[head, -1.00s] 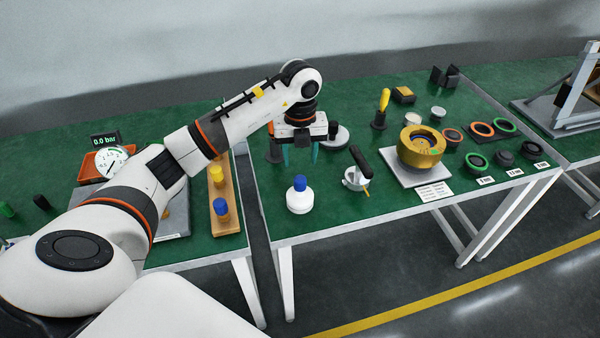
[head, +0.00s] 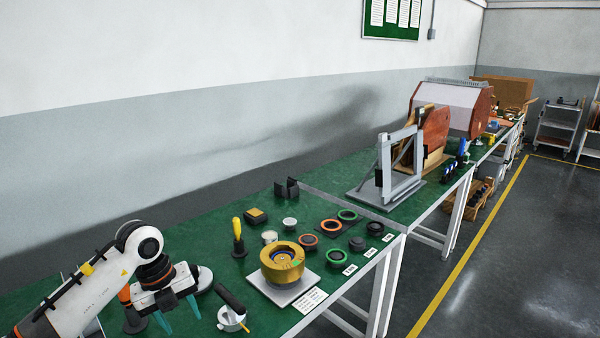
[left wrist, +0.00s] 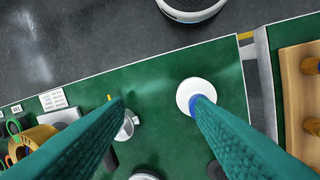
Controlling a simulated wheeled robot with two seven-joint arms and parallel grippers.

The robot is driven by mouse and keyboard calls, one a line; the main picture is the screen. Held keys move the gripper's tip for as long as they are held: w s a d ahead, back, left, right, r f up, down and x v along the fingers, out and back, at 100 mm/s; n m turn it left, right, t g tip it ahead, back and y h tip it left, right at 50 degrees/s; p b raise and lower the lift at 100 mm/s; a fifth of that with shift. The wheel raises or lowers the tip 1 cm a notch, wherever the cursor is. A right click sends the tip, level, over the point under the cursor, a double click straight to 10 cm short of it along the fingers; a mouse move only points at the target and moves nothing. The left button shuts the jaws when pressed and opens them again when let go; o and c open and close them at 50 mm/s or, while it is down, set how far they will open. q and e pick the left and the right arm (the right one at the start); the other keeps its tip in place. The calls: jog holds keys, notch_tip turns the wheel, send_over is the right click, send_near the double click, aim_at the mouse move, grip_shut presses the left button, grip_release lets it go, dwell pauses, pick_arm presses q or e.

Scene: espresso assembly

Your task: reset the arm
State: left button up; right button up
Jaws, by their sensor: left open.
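My left gripper (head: 180,315) hangs over the green bench at the lower left of the head view, fingers pointing down. Its two teal fingers are spread apart with nothing between them. In the left wrist view the open fingers (left wrist: 160,105) reach in from below. A white bottle with a blue cap (left wrist: 187,92) stands on the bench beneath, partly hidden by the right-hand finger. A portafilter with a black handle (head: 232,318) lies right of the gripper; it also shows in the left wrist view (left wrist: 127,128). My right gripper is not in view.
An orange-handled tool (head: 126,297) stands close beside the gripper. A brass ring-shaped part (head: 282,266) sits on a white plate to the right, with several rings and a yellow-handled tool (head: 238,236) around it. A grey frame (head: 400,165) stands farther along the benches.

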pick_arm(q)
jog(key=s+d+r+m+t+h, duration=0.1)
jog(key=s+d+m+t+h, duration=0.15)
jog(key=d+h, duration=1.1)
jog(key=d+r+n+t+h, duration=0.2)
jog(key=d+r+n+t, duration=0.5)
jog(key=r+t, duration=0.35)
jog(key=a+f+n+t+y, duration=0.6)
jog(key=a+n+y, duration=0.6)
jog(key=n+y, duration=0.55)
jog(key=s+a+f+n+g+y, duration=0.25)
jog(key=s+f+n+g, duration=0.3)
jog(key=f, duration=0.45)
jog(key=s+d+f+g+h, duration=0.1)
jog(key=s+f+g, duration=0.45)
jog(key=s, duration=0.45)
jog(key=s+f+g+h, duration=0.2)
jog(key=s+f+g, duration=0.35)
jog(key=s, duration=0.35)
notch_tip(320, 180, down, 26)
jog(key=s, duration=0.2)
jog(key=s+a+f+g, duration=0.2)
jog(key=s+f, duration=1.3)
jog(key=shift+s+a+f+m, duration=0.25)
jog(key=shift+s+a+m, duration=0.1)
